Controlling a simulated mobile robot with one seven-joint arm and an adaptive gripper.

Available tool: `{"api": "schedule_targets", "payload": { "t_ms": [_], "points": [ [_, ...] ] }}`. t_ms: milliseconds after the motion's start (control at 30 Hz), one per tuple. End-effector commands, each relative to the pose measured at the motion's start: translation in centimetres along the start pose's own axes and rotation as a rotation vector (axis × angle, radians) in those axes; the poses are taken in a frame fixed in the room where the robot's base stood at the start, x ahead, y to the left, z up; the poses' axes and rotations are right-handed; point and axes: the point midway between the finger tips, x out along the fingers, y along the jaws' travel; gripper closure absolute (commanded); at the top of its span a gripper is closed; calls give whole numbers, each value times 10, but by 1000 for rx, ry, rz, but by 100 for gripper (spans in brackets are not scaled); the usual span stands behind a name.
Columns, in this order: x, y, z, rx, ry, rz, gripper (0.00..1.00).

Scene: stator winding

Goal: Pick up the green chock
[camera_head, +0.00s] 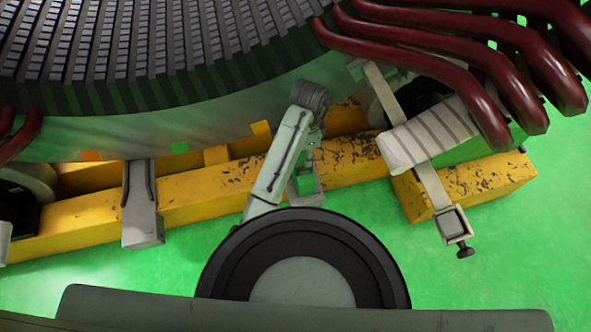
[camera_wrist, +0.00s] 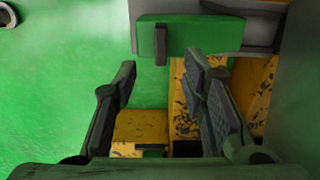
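A green chock (camera_wrist: 215,36) shows at the top of the wrist view as a long block with a dark grey tab standing out from its near face. It rests against a grey bracket. My gripper (camera_wrist: 161,68) is open and empty, with its two dark fingers spread apart. The chock lies just beyond the fingertips, apart from them as far as I can tell. In the head view a small green block (camera_head: 305,184) shows on a grey bracket beside my arm and looks like the same chock. My arm mostly hides the gripper there.
The large stator (camera_head: 130,125) with its slotted bore hangs above a scuffed yellow beam (camera_head: 200,197). Dark red coil bars (camera_head: 470,60) jut out at the upper right. A grey clamp (camera_head: 141,215) and a strapped pad (camera_head: 425,135) stand along the beam. Green floor is clear in front.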

Motion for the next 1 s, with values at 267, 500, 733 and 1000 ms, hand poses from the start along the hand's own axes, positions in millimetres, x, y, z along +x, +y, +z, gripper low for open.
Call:
{"api": "schedule_targets", "payload": {
  "t_ms": [267,500,733,1000],
  "points": [
    [43,0,0,-5,1,2,62],
    [70,0,1,-6,1,2,62],
    [98,0,1,-5,1,1,62],
    [100,-1,0,-5,2,-1,63]
  ]
}}
